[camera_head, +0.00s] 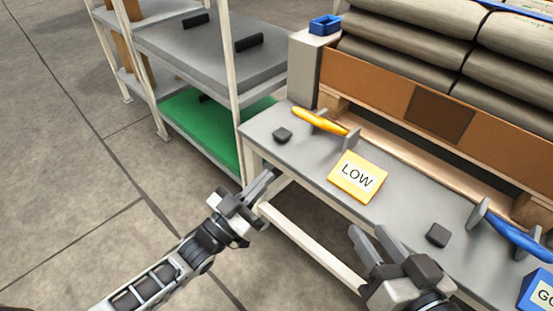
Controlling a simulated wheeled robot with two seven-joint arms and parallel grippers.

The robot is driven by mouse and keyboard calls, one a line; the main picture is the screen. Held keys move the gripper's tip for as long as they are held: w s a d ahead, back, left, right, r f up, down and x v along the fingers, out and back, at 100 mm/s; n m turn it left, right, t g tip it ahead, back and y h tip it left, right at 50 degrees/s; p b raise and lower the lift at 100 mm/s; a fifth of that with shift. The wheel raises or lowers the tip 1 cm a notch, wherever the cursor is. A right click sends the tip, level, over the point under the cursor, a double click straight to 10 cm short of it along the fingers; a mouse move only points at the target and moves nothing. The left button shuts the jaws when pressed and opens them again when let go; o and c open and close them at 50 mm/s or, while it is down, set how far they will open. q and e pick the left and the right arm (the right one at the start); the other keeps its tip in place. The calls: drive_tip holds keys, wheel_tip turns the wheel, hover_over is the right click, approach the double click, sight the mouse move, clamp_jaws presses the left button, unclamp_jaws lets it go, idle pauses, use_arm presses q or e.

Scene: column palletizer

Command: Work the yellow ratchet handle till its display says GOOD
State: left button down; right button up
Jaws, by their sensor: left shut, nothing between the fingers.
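The yellow ratchet handle (320,121) sits between small grey plates at the back left of the grey bench (285,149). Its yellow display (357,177) reads LOW. My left gripper (268,178) is shut and empty, beside the bench's front left edge, apart from the handle. My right gripper (371,238) is at the bench's front edge with its two fingers spread apart, and I see nothing between them. It is well in front of the yellow display.
A blue handle (519,239) stands at the right, with a blue display (540,291) partly cut off, showing "GO". Small dark blocks (282,135) (438,235) lie on the bench. Stacked sacks (400,60) are behind. A shelf rack (205,55) stands at the left; open floor lies left.

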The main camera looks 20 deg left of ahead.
use_arm(q)
drive_tip(key=v, duration=0.3)
drive_tip(key=shift+s+f, duration=0.1)
drive_tip(key=shift+f, duration=0.25)
drive_tip(key=shift+r, duration=0.1)
idle(1.6)
